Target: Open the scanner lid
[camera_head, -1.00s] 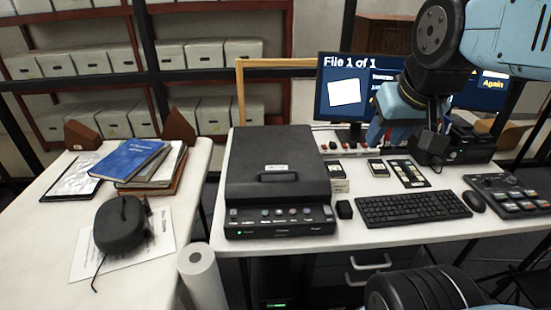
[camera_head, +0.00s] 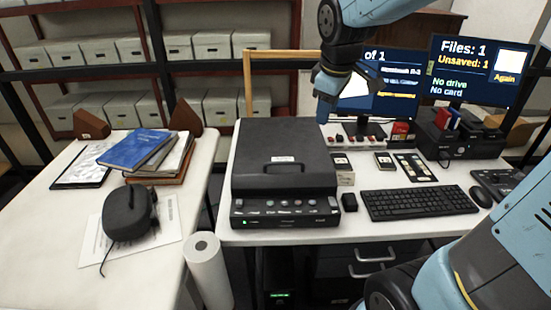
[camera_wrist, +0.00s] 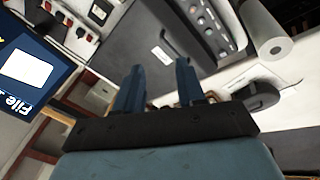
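The scanner (camera_head: 284,174) is a black box on the white desk, with its flat lid (camera_head: 283,143) shut and a handle (camera_head: 284,169) at the lid's front edge. A row of buttons runs along its front panel (camera_head: 285,207). My gripper (camera_head: 325,112) is in the air near the scanner's back right, in front of the left monitor, and touches nothing I can see. In the wrist view, its two blue fingers (camera_wrist: 158,84) stand apart with nothing between them. The scanner lid (camera_wrist: 140,50) and handle (camera_wrist: 172,49) show beyond the fingers there.
A keyboard (camera_head: 420,202), small boxes (camera_head: 343,170) and a mouse (camera_head: 480,196) lie right of the scanner. A white paper roll (camera_head: 207,270) stands front left. Books (camera_head: 135,150) and a dark headset-like case (camera_head: 128,213) lie on the left table.

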